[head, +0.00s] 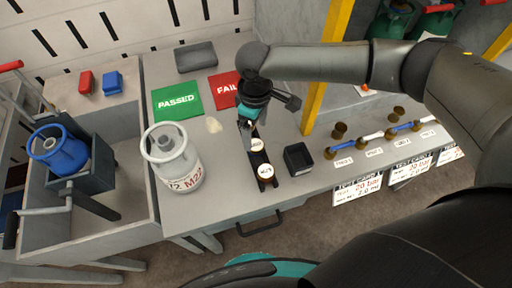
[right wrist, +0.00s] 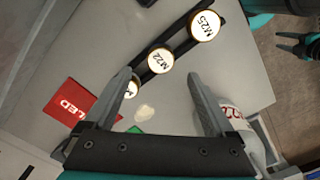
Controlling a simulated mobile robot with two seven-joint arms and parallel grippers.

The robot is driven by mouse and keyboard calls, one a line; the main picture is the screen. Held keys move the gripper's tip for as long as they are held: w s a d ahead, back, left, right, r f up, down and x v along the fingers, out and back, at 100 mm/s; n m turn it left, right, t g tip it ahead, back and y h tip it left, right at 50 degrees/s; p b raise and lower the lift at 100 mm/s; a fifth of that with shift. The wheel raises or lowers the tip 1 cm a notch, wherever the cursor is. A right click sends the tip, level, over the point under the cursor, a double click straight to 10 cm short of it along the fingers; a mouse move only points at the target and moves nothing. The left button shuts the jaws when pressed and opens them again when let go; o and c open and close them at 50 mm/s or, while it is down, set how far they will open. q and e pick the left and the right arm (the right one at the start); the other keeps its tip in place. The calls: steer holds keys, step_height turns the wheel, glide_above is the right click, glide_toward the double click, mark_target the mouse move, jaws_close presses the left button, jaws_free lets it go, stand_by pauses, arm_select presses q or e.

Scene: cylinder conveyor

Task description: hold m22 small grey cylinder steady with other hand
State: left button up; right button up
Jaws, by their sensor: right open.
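The small grey cylinder (head: 178,172), with red M22 lettering on its white label, stands upright on the bench at centre left. Part of it shows at the lower right of the right wrist view (right wrist: 236,118), behind a finger. My right gripper (head: 250,132) is open and empty above the round adapters, to the right of the cylinder and apart from it. In the right wrist view, the adapter marked M22 (right wrist: 160,60) appears between and beyond the open fingertips. What looks like my left gripper (right wrist: 296,46) shows small at that view's upper right; its jaws are unclear.
The adapter rack (head: 266,182) also holds an M25 adapter (right wrist: 205,26). A black box (head: 298,158) stands right of it. A blue cylinder (head: 58,149) is at far left.

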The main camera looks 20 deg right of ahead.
mark_target(256, 145)
steer(key=shift+s+f+b, duration=0.15)
steer(key=shift+f+b, duration=0.6)
steer(key=shift+f, duration=2.05)
jaws_close()
